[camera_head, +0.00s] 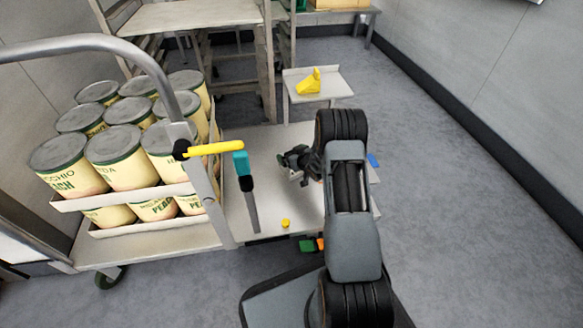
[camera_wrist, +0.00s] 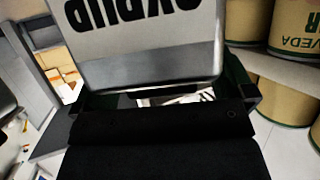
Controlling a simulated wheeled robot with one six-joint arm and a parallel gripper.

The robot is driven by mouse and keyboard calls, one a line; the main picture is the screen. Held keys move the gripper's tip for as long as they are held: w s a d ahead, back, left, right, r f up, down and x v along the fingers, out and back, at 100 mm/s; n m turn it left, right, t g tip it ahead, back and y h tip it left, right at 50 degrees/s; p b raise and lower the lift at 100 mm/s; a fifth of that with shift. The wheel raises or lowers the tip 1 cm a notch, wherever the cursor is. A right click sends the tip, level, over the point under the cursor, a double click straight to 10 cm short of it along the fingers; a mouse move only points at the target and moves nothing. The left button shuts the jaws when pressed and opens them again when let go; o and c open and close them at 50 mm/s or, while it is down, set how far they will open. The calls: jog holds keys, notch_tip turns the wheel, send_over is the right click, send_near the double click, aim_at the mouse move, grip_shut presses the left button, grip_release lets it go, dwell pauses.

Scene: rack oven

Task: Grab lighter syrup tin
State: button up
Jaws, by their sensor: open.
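A grey-white tin (camera_wrist: 145,50) with large upside-down black letters, apparently "SYRUP", fills the upper middle of the wrist view. Its lower part is a darker grey band. My gripper (camera_wrist: 165,97) is open, with its dark jaws on the left and right of the tin's near end. I cannot tell whether they touch it. In the head view my gripper (camera_head: 299,164) is over the low bench right of the cans, and I cannot make out the tin there. No second syrup tin is clear, so I cannot compare the two.
A cart (camera_head: 150,250) on the left carries several cream-and-green peach cans (camera_head: 121,158) in trays. A small table (camera_head: 330,88) holds a yellow object (camera_head: 309,80). The floor on the right is clear.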

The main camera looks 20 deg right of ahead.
jog(key=shift+w, duration=0.1)
jog(key=c, duration=1.1)
